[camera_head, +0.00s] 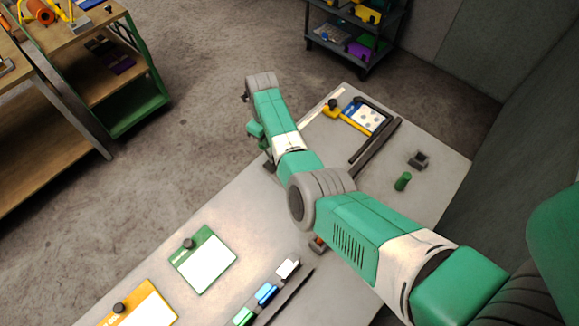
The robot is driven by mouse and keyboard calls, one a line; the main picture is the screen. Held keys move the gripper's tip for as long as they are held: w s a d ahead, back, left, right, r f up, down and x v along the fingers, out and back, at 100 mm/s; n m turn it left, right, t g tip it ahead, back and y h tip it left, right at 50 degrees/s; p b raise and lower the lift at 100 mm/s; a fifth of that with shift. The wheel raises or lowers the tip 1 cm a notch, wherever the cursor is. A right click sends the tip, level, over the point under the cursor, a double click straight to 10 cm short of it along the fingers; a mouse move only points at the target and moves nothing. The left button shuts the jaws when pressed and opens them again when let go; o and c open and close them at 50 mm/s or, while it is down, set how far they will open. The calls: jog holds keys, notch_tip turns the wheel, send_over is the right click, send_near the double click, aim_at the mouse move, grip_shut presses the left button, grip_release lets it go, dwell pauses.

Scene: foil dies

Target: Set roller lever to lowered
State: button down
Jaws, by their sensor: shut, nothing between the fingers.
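A yellow lever arm (349,122) with a black knob (333,104) lies at the far end of the grey bench, beside a blue and white dotted plate (363,115) in a dark frame (376,103). It looks like the roller lever, but no label is readable. Long dark bars (375,142), perhaps the roller, lie just right of it. My gripper (269,167) shows small and dark below my wrist at the bench's left edge, partly hidden by my arm. It is shut and empty, left of the lever and apart from it.
On the bench (225,292) lie a green-framed card (204,260), a yellow-framed card (146,306), several small coloured blocks (266,294), a green peg (402,181) and a grey block (418,160). A shelf cart (355,35) stands behind. My arm crosses the bench's middle.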

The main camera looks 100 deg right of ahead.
jog(key=shift+w+a+f, duration=0.1)
jog(key=shift+w+f, duration=0.05)
jog(key=shift+f, duration=0.5)
jog(key=w+d+r, duration=0.1)
jog(key=d+r, duration=0.1)
jog(key=r, duration=0.3)
jog(key=w+d+r+b, duration=0.1)
jog(key=d+r, duration=0.1)
jog(key=r, duration=0.2)
jog(key=shift+w+d+r, duration=0.3)
jog(key=shift+w+r, duration=0.05)
jog(key=shift+r, duration=0.05)
